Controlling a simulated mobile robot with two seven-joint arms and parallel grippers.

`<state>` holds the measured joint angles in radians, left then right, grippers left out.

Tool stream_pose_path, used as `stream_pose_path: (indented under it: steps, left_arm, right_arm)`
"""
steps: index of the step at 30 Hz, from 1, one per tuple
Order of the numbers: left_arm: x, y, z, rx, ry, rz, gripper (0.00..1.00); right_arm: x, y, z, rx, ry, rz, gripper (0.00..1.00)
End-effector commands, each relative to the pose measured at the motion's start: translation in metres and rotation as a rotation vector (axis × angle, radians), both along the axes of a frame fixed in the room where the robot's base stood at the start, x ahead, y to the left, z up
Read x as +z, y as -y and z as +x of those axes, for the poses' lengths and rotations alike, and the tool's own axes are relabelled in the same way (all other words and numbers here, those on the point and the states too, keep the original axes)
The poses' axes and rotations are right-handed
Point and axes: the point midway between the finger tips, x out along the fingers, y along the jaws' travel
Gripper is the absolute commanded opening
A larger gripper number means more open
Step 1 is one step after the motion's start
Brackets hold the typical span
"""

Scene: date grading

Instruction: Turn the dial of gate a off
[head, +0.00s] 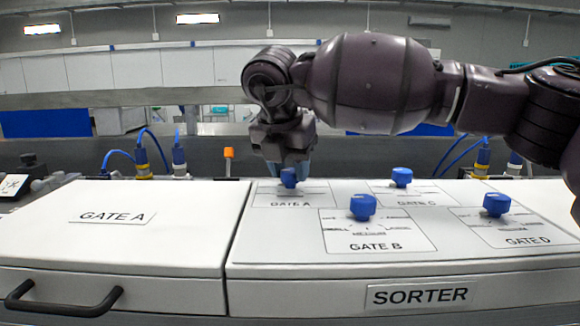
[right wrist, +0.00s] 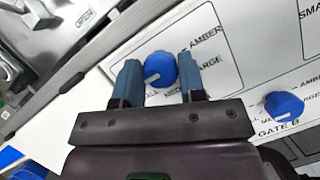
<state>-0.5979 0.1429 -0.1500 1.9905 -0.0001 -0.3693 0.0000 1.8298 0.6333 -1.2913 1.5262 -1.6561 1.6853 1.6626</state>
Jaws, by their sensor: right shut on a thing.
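The blue dial of gate A (head: 289,177) stands on the sorter panel's back left plate. In the right wrist view the dial (right wrist: 160,66) sits between the two blue fingers of my right gripper (right wrist: 160,76), which is shut on it. A white mark on the dial points to the lower left in that view. In the head view my right gripper (head: 289,168) reaches down onto the dial from behind. My left gripper is not in view.
The gate B dial (head: 362,207), gate C dial (head: 401,177) and gate D dial (head: 496,204) stand nearby on the panel. A white lid marked GATE A (head: 150,240) with a black handle (head: 62,300) lies to the left. Blue cables rise behind.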

Motion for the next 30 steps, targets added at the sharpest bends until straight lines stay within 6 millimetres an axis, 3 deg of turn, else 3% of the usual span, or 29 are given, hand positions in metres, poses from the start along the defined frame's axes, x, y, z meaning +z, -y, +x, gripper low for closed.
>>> stream_pose_path:
  steps: [5, 6, 11, 22, 30]
  left_arm:
    - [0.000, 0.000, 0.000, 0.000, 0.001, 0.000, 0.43]
    - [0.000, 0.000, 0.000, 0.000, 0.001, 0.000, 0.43]
    - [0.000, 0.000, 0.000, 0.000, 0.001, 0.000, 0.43]
    - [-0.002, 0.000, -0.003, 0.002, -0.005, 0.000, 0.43]
    - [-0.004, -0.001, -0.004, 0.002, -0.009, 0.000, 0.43]
  right_arm:
    - [0.001, 0.000, 0.000, -0.001, 0.002, 0.002, 0.14]
    - [0.001, 0.000, 0.000, -0.001, 0.002, 0.002, 0.39]
    - [0.001, 0.000, 0.000, -0.001, 0.001, 0.001, 0.62]
    - [0.005, -0.001, -0.002, 0.000, 0.000, 0.001, 0.62]
    - [0.044, -0.007, -0.016, 0.000, 0.003, 0.002, 0.62]
